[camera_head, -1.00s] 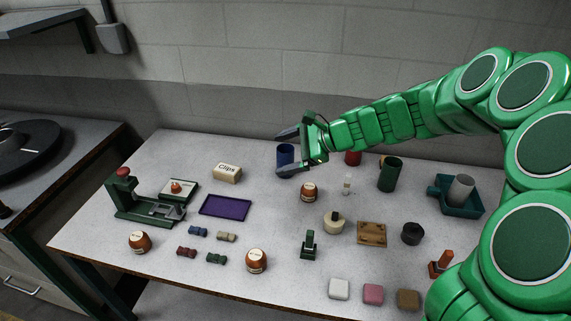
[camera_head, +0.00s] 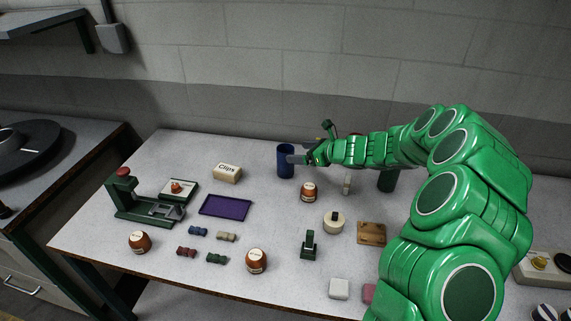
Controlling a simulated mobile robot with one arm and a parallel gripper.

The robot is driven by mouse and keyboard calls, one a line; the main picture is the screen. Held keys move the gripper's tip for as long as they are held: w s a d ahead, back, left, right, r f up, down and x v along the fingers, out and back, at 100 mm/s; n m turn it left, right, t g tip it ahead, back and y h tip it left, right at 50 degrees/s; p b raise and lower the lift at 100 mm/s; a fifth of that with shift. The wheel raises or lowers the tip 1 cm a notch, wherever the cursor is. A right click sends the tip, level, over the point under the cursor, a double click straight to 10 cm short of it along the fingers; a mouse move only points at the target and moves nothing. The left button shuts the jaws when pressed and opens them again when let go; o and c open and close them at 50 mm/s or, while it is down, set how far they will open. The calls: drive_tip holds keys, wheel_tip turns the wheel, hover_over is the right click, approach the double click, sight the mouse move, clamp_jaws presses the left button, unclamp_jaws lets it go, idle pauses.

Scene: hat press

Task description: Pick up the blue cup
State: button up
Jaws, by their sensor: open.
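The blue cup (camera_head: 285,163) stands upright on the grey table (camera_head: 262,140), toward the back and left of my gripper. My gripper (camera_head: 308,148) is open, at about the cup's height, with its fingers pointing left toward the cup. One finger appears close to the cup's right side. I cannot tell whether it touches the cup. The other finger is hard to make out. Nothing shows between the fingers.
A brown jar (camera_head: 308,192) stands just below my gripper. A Clips box (camera_head: 227,172) and a purple tray (camera_head: 225,206) lie to the left. My arm covers much of the table's right side, including part of a dark green cup (camera_head: 388,182).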

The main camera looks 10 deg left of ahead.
sight(292, 152)
drive_tip(key=shift+x, duration=3.6)
drive_tip(key=shift+c, duration=0.3)
drive_tip(key=c, duration=1.4)
